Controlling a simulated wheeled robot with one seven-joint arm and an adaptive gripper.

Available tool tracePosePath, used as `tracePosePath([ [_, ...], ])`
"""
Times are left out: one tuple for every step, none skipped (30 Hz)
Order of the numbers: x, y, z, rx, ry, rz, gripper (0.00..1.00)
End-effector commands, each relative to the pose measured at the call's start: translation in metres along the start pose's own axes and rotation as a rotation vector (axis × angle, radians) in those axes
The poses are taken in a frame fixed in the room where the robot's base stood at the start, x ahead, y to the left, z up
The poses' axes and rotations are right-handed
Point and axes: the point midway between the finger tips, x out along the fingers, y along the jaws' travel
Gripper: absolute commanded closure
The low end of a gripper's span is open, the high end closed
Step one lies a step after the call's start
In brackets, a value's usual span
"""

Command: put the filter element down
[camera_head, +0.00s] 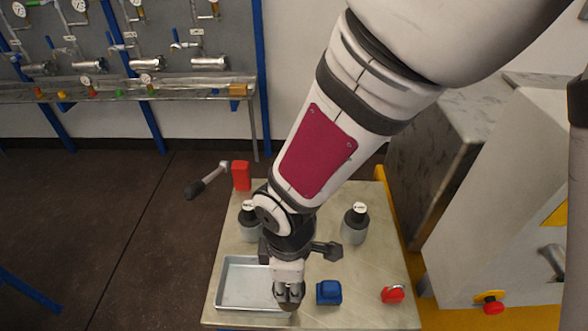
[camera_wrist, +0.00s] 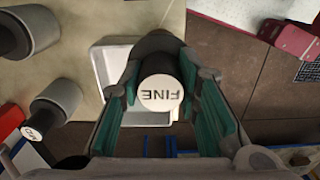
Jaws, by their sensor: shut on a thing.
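The filter element (camera_wrist: 160,94) shows in the wrist view as a dark cylinder with a white end marked "FINE". My gripper (camera_wrist: 161,84) is shut on it, with a green-padded finger on either side. In the head view my gripper (camera_head: 289,298) is low over the right edge of the shallow metal tray (camera_head: 228,297). The held element is mostly hidden there by the gripper. The tray also shows behind the fingers in the wrist view (camera_wrist: 104,62). I cannot tell whether the element touches the tray.
Two grey, black-topped cylinders stand on the table, one (camera_head: 250,229) left of my wrist and one (camera_head: 354,225) right. A blue block (camera_head: 328,292) and a red-and-white item (camera_head: 393,294) lie right of the gripper. A red block (camera_head: 241,176) and a dark-handled tool (camera_head: 206,181) are at the back left.

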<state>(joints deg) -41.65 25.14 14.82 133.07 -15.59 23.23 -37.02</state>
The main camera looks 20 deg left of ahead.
Motion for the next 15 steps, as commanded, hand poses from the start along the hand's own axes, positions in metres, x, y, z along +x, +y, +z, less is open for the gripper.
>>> tracePosePath([
  [0.001,0.005,-0.013,-0.004,0.001,0.0,1.0],
  [0.002,0.007,-0.019,-0.003,0.0,-0.001,1.0],
  [0.002,0.012,-0.028,-0.003,0.001,0.0,1.0],
  [0.003,0.015,-0.034,-0.002,0.001,0.0,1.0],
  [0.004,0.019,-0.04,-0.002,0.0,0.0,1.0],
  [0.005,0.023,-0.048,-0.001,0.0,0.0,1.0],
  [0.005,0.026,-0.053,-0.001,0.0,0.0,1.0],
  [0.005,0.028,-0.058,0.0,0.0,0.0,1.0],
  [0.006,0.031,-0.063,-0.001,-0.001,-0.001,1.0],
  [0.007,0.033,-0.066,-0.001,0.0,0.0,1.0],
  [0.007,0.035,-0.069,-0.001,0.0,0.0,1.0],
  [0.007,0.036,-0.072,-0.001,0.0,0.0,1.0],
  [0.008,0.037,-0.074,0.0,0.0,0.0,1.0],
  [0.008,0.038,-0.075,0.0,0.0,0.0,1.0],
  [0.008,0.039,-0.076,0.0,0.0,0.0,1.0],
])
